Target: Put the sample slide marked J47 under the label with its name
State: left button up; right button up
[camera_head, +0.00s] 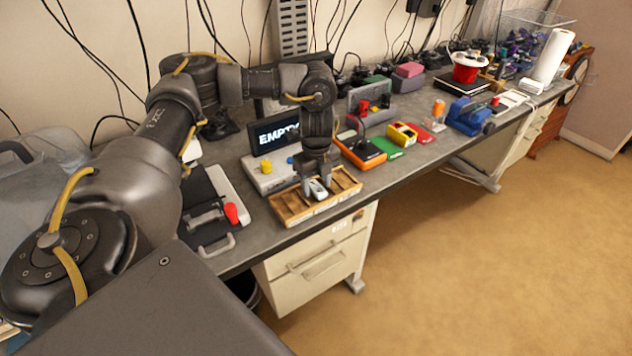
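A wooden tray (290,209) with compartments sits at the front edge of the grey workbench, with small pale labels along its front side. My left gripper (317,188) points down over the middle of the tray. A small whitish piece (319,189) shows between its fingertips, perhaps a sample slide. I cannot tell whether the fingers grip it or only stand around it. No J47 marking can be read at this size, and the labels are too small to read. My gripper hides part of the tray. My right gripper is out of view.
A device with a screen reading "EMPTY" (277,131) stands behind the tray. An orange box (360,154), a green book (386,148) and a blue vise (469,117) stand right.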

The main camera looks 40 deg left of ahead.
aim_at(317, 187)
pick_arm(q)
notch_tip(317, 187, up, 12)
jog(key=shift+r+p, duration=0.25)
jog(key=shift+p, duration=0.1)
dwell(0.4)
dwell(0.4)
